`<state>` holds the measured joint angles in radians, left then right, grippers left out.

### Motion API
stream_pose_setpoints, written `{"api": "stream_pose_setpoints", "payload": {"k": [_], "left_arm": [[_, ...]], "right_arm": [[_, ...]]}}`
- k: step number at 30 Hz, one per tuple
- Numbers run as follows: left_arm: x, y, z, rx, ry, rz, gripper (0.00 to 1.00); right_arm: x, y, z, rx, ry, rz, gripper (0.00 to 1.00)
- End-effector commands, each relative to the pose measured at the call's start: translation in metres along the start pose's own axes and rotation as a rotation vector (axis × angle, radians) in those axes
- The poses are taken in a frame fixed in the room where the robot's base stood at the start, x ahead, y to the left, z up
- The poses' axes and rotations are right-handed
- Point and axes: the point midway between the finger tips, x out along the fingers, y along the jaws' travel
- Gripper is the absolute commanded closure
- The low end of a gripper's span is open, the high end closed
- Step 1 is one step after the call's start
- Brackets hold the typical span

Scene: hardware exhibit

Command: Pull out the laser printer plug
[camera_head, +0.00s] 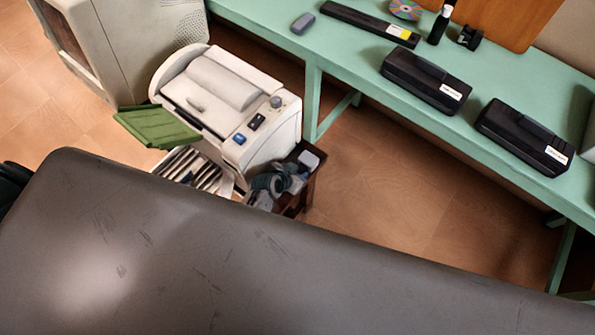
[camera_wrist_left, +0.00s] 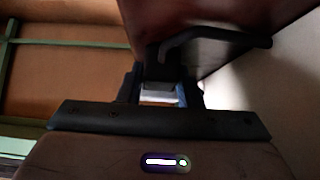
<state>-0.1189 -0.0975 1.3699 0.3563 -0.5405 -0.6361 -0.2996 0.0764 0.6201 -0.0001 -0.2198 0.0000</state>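The laser printer (camera_head: 228,95) is off-white and stands on the floor left of the green table. Its plug appears as a black block with a thick cord (camera_wrist_left: 215,40) bending right, against a reddish-brown panel (camera_wrist_left: 195,15) in the left wrist view. My left gripper (camera_wrist_left: 162,88) points at this plug, with one dark finger at each side of it. Whether the fingers press on it is too dark to tell. In the head view my left gripper (camera_head: 280,182) is small, beside a dark brown box (camera_head: 307,182) at the printer's front right corner. My right gripper is out of view.
A scratched dark grey surface fills the foreground and hides much below. The green table (camera_head: 345,60) holds two black cases (camera_head: 426,80) (camera_head: 524,137), a disc (camera_head: 405,9) and small items. A green flap (camera_head: 155,126) juts from the printer. Floor is clear under the table.

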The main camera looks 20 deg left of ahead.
Motion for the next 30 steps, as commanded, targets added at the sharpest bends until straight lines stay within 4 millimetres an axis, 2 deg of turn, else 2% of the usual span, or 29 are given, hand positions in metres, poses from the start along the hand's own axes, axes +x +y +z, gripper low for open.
{"api": "stream_pose_setpoints", "payload": {"k": [1, 4, 5, 10, 17, 25, 26, 28, 30], "left_arm": [[0.0, 0.0, 0.0, 0.0, 0.0, 0.0, 0.79], [0.0, 0.0, 0.0, 0.0, 0.0, 0.0, 0.98], [0.0, 0.0, 0.0, 0.0, 0.0, 0.0, 1.0], [-0.003, 0.0, 0.003, -0.001, -0.001, 0.0, 1.0], [-0.024, 0.0, 0.024, -0.001, -0.002, 0.0, 1.0], [-0.025, 0.0, 0.027, 0.0, -0.005, 0.001, 1.0], [-0.025, 0.0, 0.027, 0.0, -0.005, 0.001, 0.65], [-0.025, 0.0, 0.027, 0.0, -0.005, 0.001, 0.51], [-0.025, 0.0, 0.026, 0.0, -0.004, 0.001, 0.49]], "right_arm": [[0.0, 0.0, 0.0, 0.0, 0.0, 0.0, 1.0], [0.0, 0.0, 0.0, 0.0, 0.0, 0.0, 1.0], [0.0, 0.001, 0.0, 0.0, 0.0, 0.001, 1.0], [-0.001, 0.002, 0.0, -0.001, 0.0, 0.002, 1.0], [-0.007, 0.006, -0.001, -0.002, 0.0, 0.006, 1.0], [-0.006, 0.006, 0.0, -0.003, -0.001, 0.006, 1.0], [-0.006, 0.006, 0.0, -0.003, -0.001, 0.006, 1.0], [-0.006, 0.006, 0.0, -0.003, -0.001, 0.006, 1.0], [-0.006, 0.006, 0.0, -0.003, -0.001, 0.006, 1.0]]}}
